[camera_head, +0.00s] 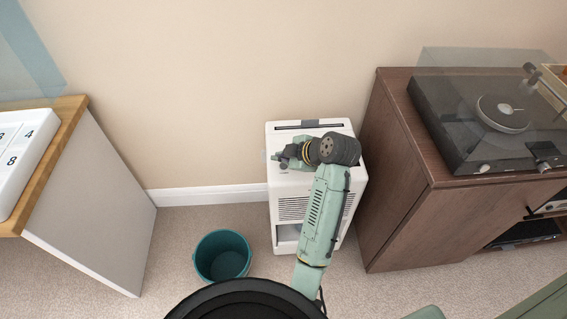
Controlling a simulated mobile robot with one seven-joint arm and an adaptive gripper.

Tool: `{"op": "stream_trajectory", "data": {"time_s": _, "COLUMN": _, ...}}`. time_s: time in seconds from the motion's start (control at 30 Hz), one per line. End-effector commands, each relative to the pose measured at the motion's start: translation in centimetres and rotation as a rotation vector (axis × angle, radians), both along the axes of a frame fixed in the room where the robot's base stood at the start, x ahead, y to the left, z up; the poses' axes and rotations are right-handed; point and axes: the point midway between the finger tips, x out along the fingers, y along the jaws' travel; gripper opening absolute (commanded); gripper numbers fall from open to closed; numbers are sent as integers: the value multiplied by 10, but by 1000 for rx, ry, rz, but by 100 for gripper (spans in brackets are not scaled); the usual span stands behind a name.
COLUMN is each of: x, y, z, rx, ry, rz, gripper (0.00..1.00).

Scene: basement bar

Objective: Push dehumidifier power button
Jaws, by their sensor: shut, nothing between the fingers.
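The dehumidifier (288,208) is a white upright box on the carpet against the wall, with a dark slot along its top and grilles on its front. My gripper (281,159) is shut and empty, over the left part of the dehumidifier's top. My arm comes from below and covers the right part of the top and front. The power button cannot be made out. I cannot tell whether the fingertips touch the top.
A brown wooden cabinet (398,190) with a turntable (490,110) stands close to the dehumidifier's right. A teal bucket (222,256) sits on the carpet in front and left. A wood-topped counter (95,200) is at the far left. Carpet between counter and dehumidifier is otherwise clear.

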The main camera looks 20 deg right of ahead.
Motion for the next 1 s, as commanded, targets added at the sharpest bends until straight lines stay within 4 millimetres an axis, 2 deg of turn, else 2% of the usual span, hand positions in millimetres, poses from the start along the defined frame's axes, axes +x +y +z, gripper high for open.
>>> {"op": "stream_trajectory", "data": {"time_s": 0.1, "x": 0, "y": 0, "z": 17, "rx": -1, "ry": -2, "rz": 0, "gripper": 0}}
{"op": "stream_trajectory", "data": {"time_s": 0.43, "x": 0, "y": 0, "z": 49, "rx": 0, "ry": -1, "rz": 1, "gripper": 0}}
{"op": "stream_trajectory", "data": {"time_s": 0.83, "x": 2, "y": 2, "z": 54, "rx": -1, "ry": -4, "rz": 0, "gripper": 0}}
{"op": "stream_trajectory", "data": {"time_s": 0.93, "x": 19, "y": 18, "z": 66, "rx": -6, "ry": -39, "rz": -4, "gripper": 0}}
{"op": "stream_trajectory", "data": {"time_s": 1.0, "x": 43, "y": 44, "z": 85, "rx": -5, "ry": -97, "rz": -12, "gripper": 0}}
